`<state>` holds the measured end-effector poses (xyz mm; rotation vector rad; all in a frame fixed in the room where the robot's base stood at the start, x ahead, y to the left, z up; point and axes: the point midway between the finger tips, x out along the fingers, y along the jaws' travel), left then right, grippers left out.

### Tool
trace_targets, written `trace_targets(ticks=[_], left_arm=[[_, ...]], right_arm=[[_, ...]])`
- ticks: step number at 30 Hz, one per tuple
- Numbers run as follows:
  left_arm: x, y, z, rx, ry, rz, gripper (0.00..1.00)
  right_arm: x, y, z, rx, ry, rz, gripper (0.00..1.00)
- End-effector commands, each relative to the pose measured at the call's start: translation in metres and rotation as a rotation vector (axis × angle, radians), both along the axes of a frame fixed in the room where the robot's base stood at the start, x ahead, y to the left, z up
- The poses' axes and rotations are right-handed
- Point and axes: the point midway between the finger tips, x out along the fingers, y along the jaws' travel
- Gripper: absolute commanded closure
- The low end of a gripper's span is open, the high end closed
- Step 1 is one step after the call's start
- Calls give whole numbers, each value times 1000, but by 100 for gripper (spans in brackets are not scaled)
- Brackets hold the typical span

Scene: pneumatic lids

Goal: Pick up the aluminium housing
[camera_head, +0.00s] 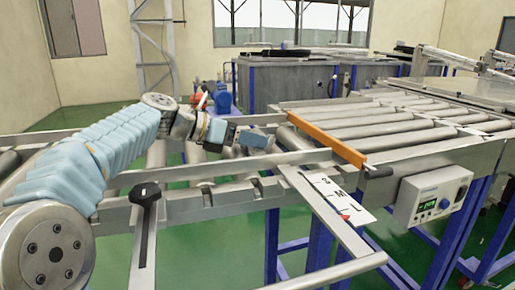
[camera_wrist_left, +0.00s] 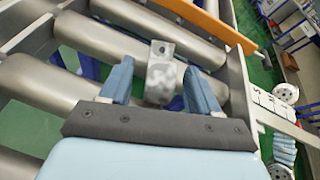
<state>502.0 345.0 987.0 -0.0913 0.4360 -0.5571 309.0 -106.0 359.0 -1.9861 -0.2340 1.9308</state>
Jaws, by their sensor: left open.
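The aluminium housing (camera_wrist_left: 160,82) is a small grey metal block with an upright tab that has a hole. It shows in the left wrist view between the two blue fingers of my left gripper (camera_wrist_left: 160,68), over the rollers. The gripper is open, with a finger on either side of the housing. A gap shows beside each finger; contact cannot be told. In the head view my left gripper (camera_head: 254,138) is above the roller conveyor, and I cannot make out the housing there. My right gripper is not in view.
The roller conveyor (camera_head: 230,170) has metal side rails. An orange bar (camera_head: 327,139) crosses it to the right of my gripper. A control box (camera_head: 432,197) hangs on the conveyor's front at right. A black-handled lever (camera_head: 146,195) stands at the front left.

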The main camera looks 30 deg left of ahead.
Motion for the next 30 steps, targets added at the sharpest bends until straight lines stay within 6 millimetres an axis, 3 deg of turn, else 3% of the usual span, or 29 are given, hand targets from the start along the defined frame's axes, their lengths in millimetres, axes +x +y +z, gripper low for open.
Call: trace_targets(ticks=[6,18,30], left_arm=[[1,-1,0,0,0,0,40],[0,0,0,0,0,0,100],[0,-1,11,1,-5,-3,100]], right_arm=[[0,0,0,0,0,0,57],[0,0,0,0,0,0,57],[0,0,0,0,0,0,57]])
